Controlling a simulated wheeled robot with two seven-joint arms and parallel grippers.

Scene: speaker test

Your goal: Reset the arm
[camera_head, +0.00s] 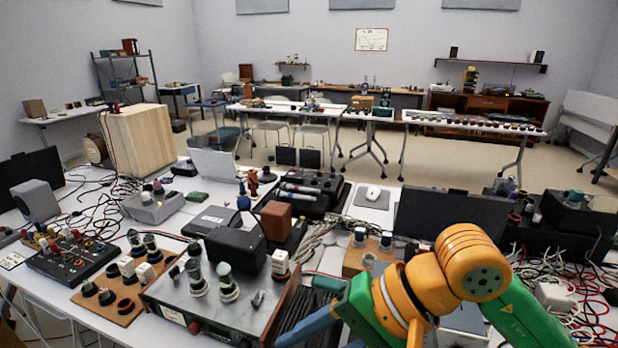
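My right arm, orange and green, comes in from the lower right corner, and its orange elbow-like joint (470,262) bends over the front of the workbench. The arm continues to an orange and green section with blue parts (310,325) at the lower middle, which seem to belong to the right gripper. These lie at the right end of a wide metal-topped device (215,310). I cannot make out the fingertips or whether they hold anything. My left arm and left gripper are not in view.
The white bench is crowded: a wooden speaker box (140,140), a black knob panel (72,258), a black box (236,246), a dark laptop-like panel (445,215) and a mouse (373,193). Loose cables lie at left and right. Long tables (470,124) stand farther back.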

